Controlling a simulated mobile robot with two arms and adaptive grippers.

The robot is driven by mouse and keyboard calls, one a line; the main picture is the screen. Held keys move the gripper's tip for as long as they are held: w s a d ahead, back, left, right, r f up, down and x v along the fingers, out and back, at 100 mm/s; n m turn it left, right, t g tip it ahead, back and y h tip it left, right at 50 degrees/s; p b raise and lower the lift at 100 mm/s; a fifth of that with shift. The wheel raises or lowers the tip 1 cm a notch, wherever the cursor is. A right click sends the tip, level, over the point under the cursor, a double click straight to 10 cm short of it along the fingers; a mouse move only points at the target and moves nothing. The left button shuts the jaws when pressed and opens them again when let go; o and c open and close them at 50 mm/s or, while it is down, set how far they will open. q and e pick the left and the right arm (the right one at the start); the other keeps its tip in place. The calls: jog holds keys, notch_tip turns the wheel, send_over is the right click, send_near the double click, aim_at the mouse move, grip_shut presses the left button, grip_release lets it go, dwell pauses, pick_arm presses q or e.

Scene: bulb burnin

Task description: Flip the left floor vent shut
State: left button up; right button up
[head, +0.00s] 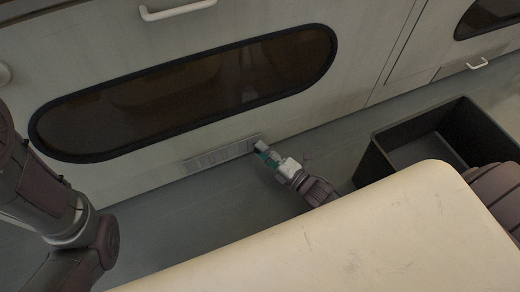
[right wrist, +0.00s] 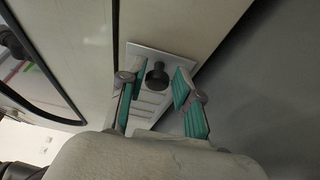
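A pale slatted floor vent (head: 215,155) sits low along the base of the cabinet wall in the head view. It is the only vent I see there. In the right wrist view the vent plate (right wrist: 150,98) shows with a dark round knob (right wrist: 157,76) near its far end. My right gripper (head: 262,150) is at the vent's right end. In the right wrist view its teal-padded fingers (right wrist: 158,90) are apart, one on each side of the knob; I cannot tell whether they touch it. My left arm shows at the left, but its gripper is out of view.
A black open bin (head: 440,125) stands on the floor at the right. A cream surface (head: 330,240) fills the near foreground. The wall has a long dark oval window (head: 190,90) and a white handle (head: 178,11). The grey floor (head: 190,205) left of my right gripper is clear.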

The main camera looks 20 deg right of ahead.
jog(key=shift+o, duration=1)
jog(key=shift+s, duration=0.2)
jog(key=v, duration=1.1)
jog(key=shift+s+d, duration=0.15)
jog(key=shift+s, duration=0.15)
